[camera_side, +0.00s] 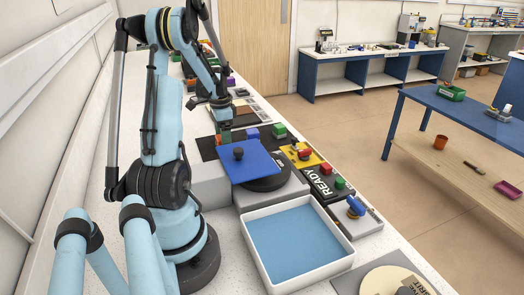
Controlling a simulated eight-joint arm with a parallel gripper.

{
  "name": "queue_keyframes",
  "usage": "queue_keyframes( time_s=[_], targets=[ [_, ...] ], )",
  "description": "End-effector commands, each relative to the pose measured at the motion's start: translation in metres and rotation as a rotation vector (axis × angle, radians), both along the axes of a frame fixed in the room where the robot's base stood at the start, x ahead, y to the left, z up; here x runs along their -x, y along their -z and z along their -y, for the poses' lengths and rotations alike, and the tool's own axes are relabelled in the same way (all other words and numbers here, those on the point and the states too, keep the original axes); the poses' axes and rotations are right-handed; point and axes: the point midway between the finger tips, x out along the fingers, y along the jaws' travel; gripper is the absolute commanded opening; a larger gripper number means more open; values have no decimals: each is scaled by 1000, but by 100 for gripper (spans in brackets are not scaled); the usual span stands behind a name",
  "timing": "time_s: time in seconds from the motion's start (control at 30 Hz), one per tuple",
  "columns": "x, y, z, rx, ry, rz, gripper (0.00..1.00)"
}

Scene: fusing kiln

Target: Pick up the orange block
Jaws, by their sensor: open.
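My gripper (222,115) is dark and points down over the dark mat behind the blue plate. The jaws are open. I cannot tell whether they are around the block or above it. Another small orange piece (191,83) lies farther back, partly hidden by my arm.
The blue plate (259,168) with a dark knob sits on a black disc in front. A blue block (252,133) and a green block (279,130) lie right of the gripper. A yellow plate (291,153) and white tray (349,252) are nearer.

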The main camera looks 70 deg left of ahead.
Motion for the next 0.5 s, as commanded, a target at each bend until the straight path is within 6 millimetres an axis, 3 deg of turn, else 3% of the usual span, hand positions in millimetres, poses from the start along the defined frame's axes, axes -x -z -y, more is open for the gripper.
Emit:
queue_keyframes(
  time_s=[0.33,0.5],
  targets=[
    [0,7,0,0,-1,0,76],
    [0,7,0,0,-1,0,50]
  ],
)
